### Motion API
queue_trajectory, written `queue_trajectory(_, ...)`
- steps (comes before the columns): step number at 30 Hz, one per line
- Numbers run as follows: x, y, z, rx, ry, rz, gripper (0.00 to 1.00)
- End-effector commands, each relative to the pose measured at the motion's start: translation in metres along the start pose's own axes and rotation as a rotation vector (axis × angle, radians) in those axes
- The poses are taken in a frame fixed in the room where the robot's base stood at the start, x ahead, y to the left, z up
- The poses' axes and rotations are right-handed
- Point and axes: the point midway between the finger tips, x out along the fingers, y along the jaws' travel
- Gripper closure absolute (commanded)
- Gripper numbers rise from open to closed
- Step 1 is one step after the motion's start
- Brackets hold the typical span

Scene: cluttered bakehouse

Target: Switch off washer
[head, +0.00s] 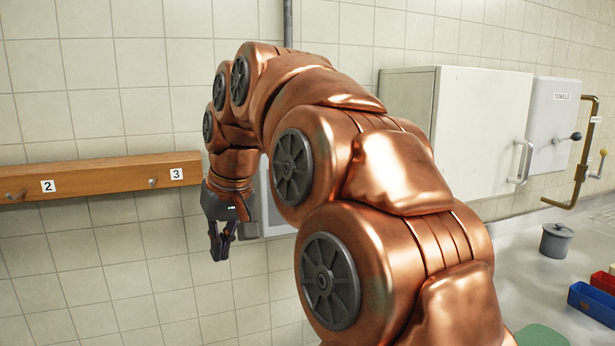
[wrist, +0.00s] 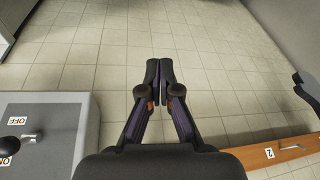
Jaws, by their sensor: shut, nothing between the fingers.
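A grey switch box (wrist: 62,125) with a dark ball-ended lever (wrist: 15,147) fills the lower left of the wrist view. An OFF label (wrist: 18,121) and an ON label (wrist: 5,159) sit on its face, and the picture's edge cuts it off. I cannot read any label naming the washer, nor tell the lever's setting. A light grey box on the wall (head: 275,213) shows in the head view, mostly hidden behind my arm. My gripper (head: 221,246) points down in front of the tiled wall, shut and empty. In the wrist view its fingertips (wrist: 159,65) meet, apart from the switch box.
A wooden hook rail (head: 100,175) with labels 2 and 3 is on the wall to the left. A white cabinet (head: 480,130), a TOWELS box (head: 560,110) and a brass pipe (head: 590,140) are at right. A grey pot (head: 556,241) and blue bin (head: 592,303) stand on the counter.

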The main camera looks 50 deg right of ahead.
Motion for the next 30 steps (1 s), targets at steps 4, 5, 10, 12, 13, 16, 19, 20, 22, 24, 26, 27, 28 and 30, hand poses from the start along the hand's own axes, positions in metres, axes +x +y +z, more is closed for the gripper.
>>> queue_trajectory(4,-0.032,0.03,-0.032,0.055,0.077,0.007,1.0)
queue_trajectory(5,-0.038,0.036,-0.037,0.066,0.091,0.009,1.0)
queue_trajectory(10,-0.075,0.074,-0.061,0.13,0.173,0.023,1.0)
queue_trajectory(12,-0.09,0.09,-0.069,0.156,0.207,0.032,1.0)
queue_trajectory(13,-0.097,0.097,-0.071,0.167,0.223,0.037,1.0)
queue_trajectory(16,-0.118,0.121,-0.078,0.205,0.269,0.052,1.0)
queue_trajectory(19,-0.139,0.145,-0.082,0.243,0.317,0.071,1.0)
queue_trajectory(20,-0.145,0.152,-0.082,0.254,0.331,0.076,1.0)
queue_trajectory(22,-0.157,0.166,-0.082,0.277,0.357,0.088,1.0)
queue_trajectory(24,-0.166,0.178,-0.081,0.298,0.378,0.099,1.0)
queue_trajectory(26,-0.173,0.186,-0.08,0.311,0.394,0.107,1.0)
queue_trajectory(27,-0.177,0.191,-0.08,0.319,0.404,0.112,1.0)
queue_trajectory(28,-0.18,0.194,-0.079,0.323,0.411,0.115,1.0)
queue_trajectory(30,-0.184,0.198,-0.078,0.331,0.42,0.12,1.0)
